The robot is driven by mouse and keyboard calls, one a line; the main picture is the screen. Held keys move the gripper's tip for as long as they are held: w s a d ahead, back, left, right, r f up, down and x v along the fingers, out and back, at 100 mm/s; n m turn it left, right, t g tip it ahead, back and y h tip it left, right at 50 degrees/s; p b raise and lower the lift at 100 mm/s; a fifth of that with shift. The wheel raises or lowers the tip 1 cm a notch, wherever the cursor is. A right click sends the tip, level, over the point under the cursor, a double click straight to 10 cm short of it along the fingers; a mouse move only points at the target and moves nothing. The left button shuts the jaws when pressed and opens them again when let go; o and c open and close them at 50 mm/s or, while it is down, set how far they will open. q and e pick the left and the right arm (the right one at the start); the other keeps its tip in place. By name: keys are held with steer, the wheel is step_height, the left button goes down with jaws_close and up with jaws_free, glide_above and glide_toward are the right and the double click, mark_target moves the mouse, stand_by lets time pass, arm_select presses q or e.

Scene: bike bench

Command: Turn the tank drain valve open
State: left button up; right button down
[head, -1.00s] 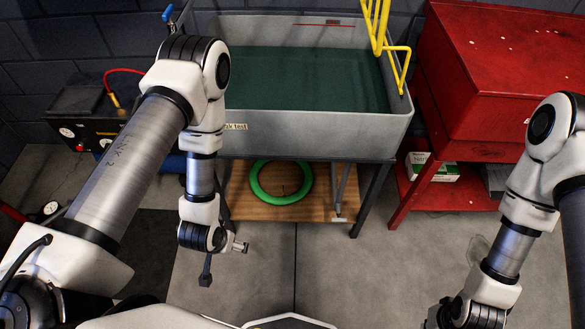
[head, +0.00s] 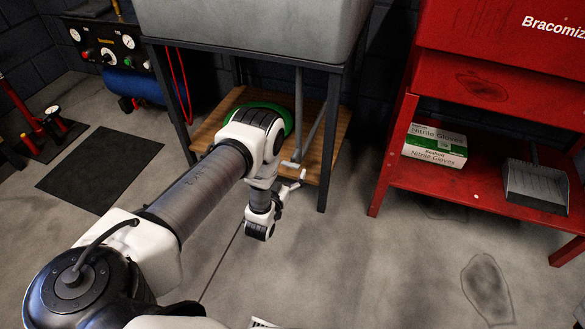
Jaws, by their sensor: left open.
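The grey tank (head: 250,25) stands on a dark metal frame at the top of the head view; only its lower front shows. Under it, a grey vertical pipe (head: 298,100) and a slanted grey bar (head: 313,125) run down toward the wooden shelf. A small grey piece (head: 290,164) shows at the bar's lower end. I cannot tell a drain valve handle or its position. My left gripper (head: 298,180) is open and small in view, in front of the shelf's right part, close below that piece. I cannot tell whether they touch. My right gripper is out of view.
A green ring (head: 283,112) on the wooden shelf (head: 335,145) is partly behind my left arm. Frame legs (head: 329,150) flank the shelf. A red cabinet (head: 470,190) at right holds a glove box (head: 435,146) and a dustpan (head: 537,185).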

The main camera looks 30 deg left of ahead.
mark_target(288, 165)
arm_select(q)
steer(key=b+x, duration=0.1)
steer(key=x, duration=0.2)
steer(key=shift+w+a+f, duration=0.1)
steer(key=shift+w, duration=0.2)
steer(key=shift+s, duration=0.2)
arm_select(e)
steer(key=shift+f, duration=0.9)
arm_select(q)
steer(key=shift+c, duration=1)
steer(key=shift+s, duration=0.1)
steer(key=c, duration=1)
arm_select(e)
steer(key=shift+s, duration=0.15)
